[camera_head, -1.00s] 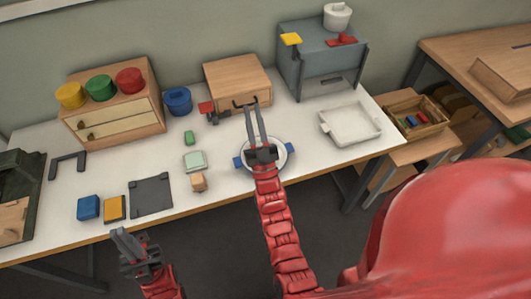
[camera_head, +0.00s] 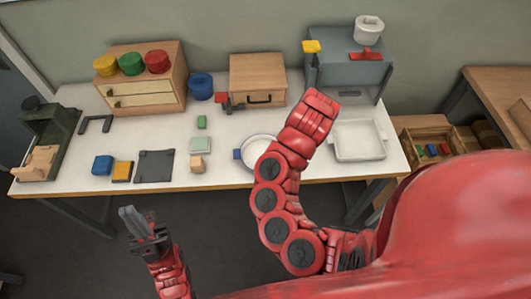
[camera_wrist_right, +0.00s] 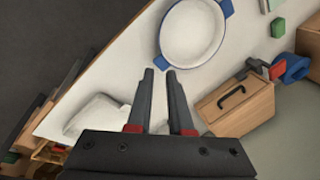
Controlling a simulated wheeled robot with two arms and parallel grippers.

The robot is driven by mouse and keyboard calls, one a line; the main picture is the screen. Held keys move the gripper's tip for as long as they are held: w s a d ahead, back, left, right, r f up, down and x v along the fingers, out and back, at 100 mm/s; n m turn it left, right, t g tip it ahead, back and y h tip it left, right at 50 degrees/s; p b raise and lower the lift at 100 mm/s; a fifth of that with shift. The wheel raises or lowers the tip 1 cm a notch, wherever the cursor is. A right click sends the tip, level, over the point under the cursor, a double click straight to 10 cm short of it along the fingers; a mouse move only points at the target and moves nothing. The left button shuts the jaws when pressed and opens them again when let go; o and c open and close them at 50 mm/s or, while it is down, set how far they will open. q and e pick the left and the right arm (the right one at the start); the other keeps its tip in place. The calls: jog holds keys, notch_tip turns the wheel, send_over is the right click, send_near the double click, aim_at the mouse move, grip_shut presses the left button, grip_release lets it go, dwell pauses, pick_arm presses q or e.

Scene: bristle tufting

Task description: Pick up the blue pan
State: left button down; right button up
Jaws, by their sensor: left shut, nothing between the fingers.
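The blue pan (camera_head: 258,149), white inside with a blue rim and blue side handles, lies on the white table. My right arm partly covers it in the head view. In the right wrist view the pan (camera_wrist_right: 193,30) is ahead of my right gripper (camera_wrist_right: 160,74), near the top edge. The right gripper's fingers are apart with nothing between them, short of the pan's rim. The head view does not clearly show that gripper. My left gripper (camera_head: 130,216) is shut and empty, in front of the table's front edge, away from the pan.
A white tray (camera_head: 359,155) lies right of the pan. Small blocks and a dark plate (camera_head: 154,166) lie to the left. The front edge is near the pan.

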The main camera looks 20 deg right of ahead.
jog(key=shift+y, duration=0.3)
jog(key=b+x, duration=0.1)
jog(key=x, duration=0.2)
jog(key=b+x, duration=0.1)
jog(key=x, duration=0.3)
jog(key=s+a+b+x, duration=0.1)
jog(key=b+x, duration=0.1)
jog(key=x, duration=0.1)
jog(key=shift+f, duration=0.4)
jog(key=shift+w+a+f, duration=0.2)
jog(key=shift+f, duration=0.35)
jog(key=shift+a+f+p, duration=0.1)
jog(key=shift+f+p, duration=0.3)
jog(key=shift+p, duration=0.25)
jog(key=p+x, duration=0.1)
jog(key=x, duration=0.2)
jog(key=shift+w+a+f+p, duration=0.15)
jog(key=shift+f+p, duration=0.15)
jog(key=shift+f, duration=0.3)
